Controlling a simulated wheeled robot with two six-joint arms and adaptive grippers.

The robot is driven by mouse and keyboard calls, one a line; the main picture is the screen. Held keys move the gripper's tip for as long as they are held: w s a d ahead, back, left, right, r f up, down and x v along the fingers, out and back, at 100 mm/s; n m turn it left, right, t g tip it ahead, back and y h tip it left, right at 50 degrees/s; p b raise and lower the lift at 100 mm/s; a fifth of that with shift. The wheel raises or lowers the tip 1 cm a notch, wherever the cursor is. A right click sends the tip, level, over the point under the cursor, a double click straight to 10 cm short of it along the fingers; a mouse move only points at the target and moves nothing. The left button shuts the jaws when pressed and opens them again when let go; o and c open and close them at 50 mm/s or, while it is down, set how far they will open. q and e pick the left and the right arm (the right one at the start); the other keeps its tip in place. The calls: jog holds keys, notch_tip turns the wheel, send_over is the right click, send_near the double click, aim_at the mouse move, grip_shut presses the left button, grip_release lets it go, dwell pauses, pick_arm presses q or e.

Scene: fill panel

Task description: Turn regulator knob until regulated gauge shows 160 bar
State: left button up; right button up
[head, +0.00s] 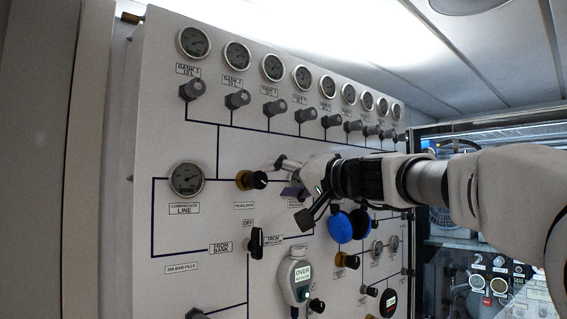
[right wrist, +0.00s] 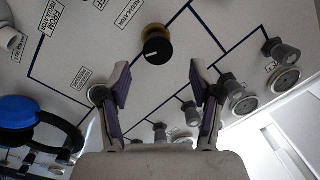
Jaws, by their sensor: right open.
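The regulator knob is a black knob (head: 259,180) on a brass collar, on the panel above a small label. In the right wrist view the black knob (right wrist: 157,50) shows ahead of the fingers, roughly centred between them and apart from both. My right gripper (head: 291,189) is open and empty, just right of the knob in the head view. Its spread fingers (right wrist: 159,82) have purple pads. A gauge (right wrist: 98,95), which may be the regulated one, is partly hidden behind the left finger in the right wrist view; its reading cannot be seen. My left gripper is not in view.
The compressor line gauge (head: 186,179) is left of the knob, with a black selector (head: 256,242) below. A row of gauges (head: 272,67) and grey knobs runs along the top. A handheld device (head: 296,276) and blue ear defenders (head: 341,227) hang below my gripper.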

aim_at(261, 180)
jog(key=w+p, duration=0.1)
jog(key=w+a+r+p, duration=0.1)
jog(key=shift+a+p, duration=0.1)
jog(key=shift+p, duration=0.25)
jog(key=p+x, duration=0.1)
jog(key=x, duration=0.2)
jog(key=p+x, duration=0.1)
jog(key=x, duration=0.1)
jog(key=shift+w+f+p, duration=0.25)
jog(key=shift+f+p, duration=0.05)
jog(key=shift+f, duration=0.1)
jog(key=shift+a, duration=0.15)
jog(key=shift+s, duration=0.4)
jog(key=shift+d, duration=0.3)
jog(key=c, duration=1.2)
